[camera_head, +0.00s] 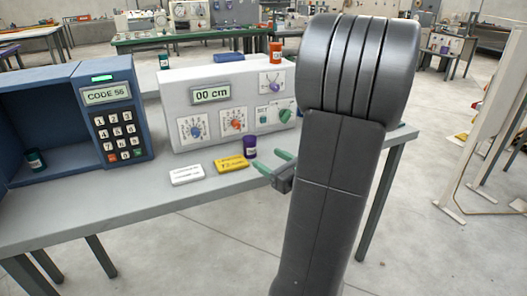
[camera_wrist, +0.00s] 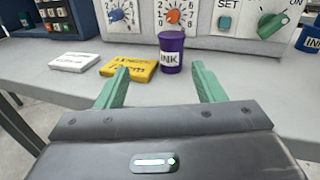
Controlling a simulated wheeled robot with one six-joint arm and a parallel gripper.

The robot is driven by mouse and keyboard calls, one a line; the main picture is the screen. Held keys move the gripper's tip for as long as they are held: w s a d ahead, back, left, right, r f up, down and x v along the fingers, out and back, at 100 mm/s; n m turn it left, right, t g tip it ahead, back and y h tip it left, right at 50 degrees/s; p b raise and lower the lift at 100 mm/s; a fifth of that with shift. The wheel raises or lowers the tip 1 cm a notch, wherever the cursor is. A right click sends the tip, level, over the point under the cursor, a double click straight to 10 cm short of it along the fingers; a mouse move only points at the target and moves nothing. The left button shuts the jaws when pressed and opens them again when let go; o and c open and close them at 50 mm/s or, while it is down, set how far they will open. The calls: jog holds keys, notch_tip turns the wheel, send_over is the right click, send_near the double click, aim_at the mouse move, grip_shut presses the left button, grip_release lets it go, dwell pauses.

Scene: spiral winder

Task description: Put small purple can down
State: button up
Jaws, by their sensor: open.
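The small purple can (camera_head: 250,147) stands upright on the grey table, in front of the white control panel and just right of the yellow block. In the wrist view the purple can (camera_wrist: 171,52) shows a white label reading INK. My gripper (camera_head: 274,163) is open, with green fingers. In the wrist view my gripper (camera_wrist: 160,80) has its fingers spread apart, and the can stands beyond the tips, between them in the picture. Nothing is between the fingers themselves.
A yellow block (camera_head: 231,163) and a white block (camera_head: 187,175) lie left of the can. The white panel (camera_head: 205,78) with dials stands behind. A blue keypad box (camera_head: 118,115) is at left. An orange can (camera_head: 275,53) stands on the panel. The table front (camera_head: 150,200) is clear.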

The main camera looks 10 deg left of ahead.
aim_at(246, 138)
jog(key=shift+m, duration=0.5)
jog(key=x, duration=0.8)
jog(key=shift+w+d+r, duration=0.2)
jog(key=shift+w, duration=0.25)
jog(key=shift+w+d+b+x, duration=0.15)
jog(key=shift+b+x, duration=0.05)
jog(key=shift+x, duration=1.15)
jog(key=shift+w+d+b+x, duration=0.15)
jog(key=shift+w+x, duration=0.05)
jog(key=shift+x, duration=1.15)
jog(key=c, duration=1.2)
jog(key=shift+o, duration=0.2)
jog(key=shift+r, duration=0.15)
